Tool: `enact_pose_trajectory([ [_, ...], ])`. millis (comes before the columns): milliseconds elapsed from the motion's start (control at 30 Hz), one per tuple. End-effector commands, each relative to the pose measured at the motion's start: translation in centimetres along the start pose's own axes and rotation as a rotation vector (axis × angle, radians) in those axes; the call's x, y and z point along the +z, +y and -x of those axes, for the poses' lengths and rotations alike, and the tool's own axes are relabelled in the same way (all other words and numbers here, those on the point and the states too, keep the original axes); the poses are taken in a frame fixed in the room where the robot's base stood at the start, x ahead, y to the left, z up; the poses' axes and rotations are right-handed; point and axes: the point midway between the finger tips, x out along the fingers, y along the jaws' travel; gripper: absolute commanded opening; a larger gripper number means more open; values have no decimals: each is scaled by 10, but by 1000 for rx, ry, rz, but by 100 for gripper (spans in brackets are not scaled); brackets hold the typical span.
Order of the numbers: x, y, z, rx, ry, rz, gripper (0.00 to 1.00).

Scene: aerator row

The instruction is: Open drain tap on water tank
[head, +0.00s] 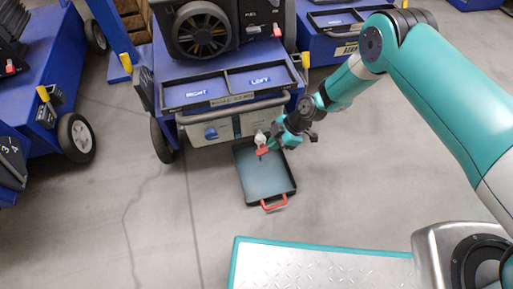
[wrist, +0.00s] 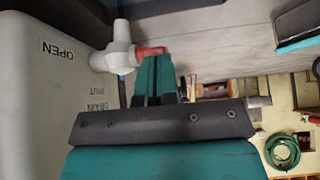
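The white water tank (head: 219,129) sits low in the front of the blue cart; in the wrist view its wall (wrist: 60,85) bears the words OPEN, DRAIN and SHUT. The white drain tap (head: 260,139) sticks out of its front, and it also shows in the wrist view (wrist: 115,51). Its red lever (wrist: 151,50) points right in the wrist view, away from the OPEN mark. My gripper (wrist: 154,60) is shut, its teal fingers side by side with their tips at the lever. The lever runs across the tips, not visibly between them; contact is unclear.
A dark drip tray (head: 291,187) with a red handle (head: 273,204) lies on the floor below the tap. Other blue carts (head: 45,70) stand left and behind. A green hose (wrist: 282,151) shows far off in the wrist view.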

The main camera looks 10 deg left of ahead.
Motion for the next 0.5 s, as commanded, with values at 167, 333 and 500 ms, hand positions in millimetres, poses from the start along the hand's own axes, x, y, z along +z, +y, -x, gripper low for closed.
enact_pose_trajectory([
  [167, 1, 0, -3, 0, 54, 4, 0],
  [333, 3, 0, -3, 0, 51, 4, 0],
  [500, 5, 0, -3, -1, 50, 3, 0],
])
